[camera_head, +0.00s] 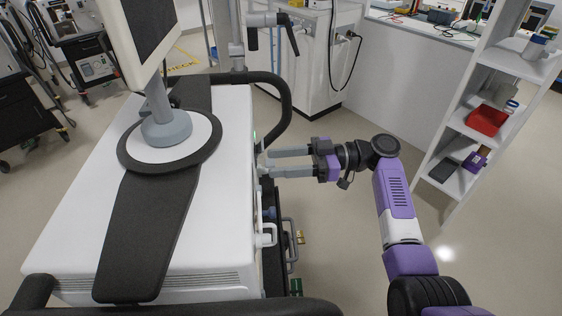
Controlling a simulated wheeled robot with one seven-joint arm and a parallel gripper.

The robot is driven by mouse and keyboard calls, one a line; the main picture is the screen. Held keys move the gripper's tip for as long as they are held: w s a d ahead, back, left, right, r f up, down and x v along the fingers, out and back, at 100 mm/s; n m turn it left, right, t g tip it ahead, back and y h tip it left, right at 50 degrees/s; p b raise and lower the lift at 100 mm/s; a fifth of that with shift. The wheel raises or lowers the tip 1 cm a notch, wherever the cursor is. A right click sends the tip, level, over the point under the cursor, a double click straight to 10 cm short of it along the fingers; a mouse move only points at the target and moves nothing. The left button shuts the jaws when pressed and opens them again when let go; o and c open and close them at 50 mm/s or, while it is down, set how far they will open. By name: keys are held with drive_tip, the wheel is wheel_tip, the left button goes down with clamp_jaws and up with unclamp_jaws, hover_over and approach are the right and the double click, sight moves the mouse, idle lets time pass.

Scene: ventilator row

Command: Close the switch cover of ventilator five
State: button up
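A large white ventilator (190,225) with a dark strap-like band and a screen on a round base fills the left half. No label or number on it is readable, so I cannot tell if it is ventilator five. My gripper (271,162) is at the ventilator's right side, its two grey fingers apart and pointing left at the side panel. Nothing shows between the fingers. The fingertips are very close to the panel; I cannot tell if they touch it. I cannot make out the switch cover; that side face is seen edge-on and partly hidden by my fingers.
A black curved handle (286,108) rises just behind my gripper. White fittings (264,236) and a grey rail (291,245) stick out lower on the same side. A white shelf (480,110) with a red bin (487,120) stands right. Floor between is clear.

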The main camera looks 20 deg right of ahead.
drive_tip(key=shift+d, duration=0.1)
drive_tip(key=v, duration=0.7)
drive_tip(key=shift+d, duration=0.3)
idle(0.3)
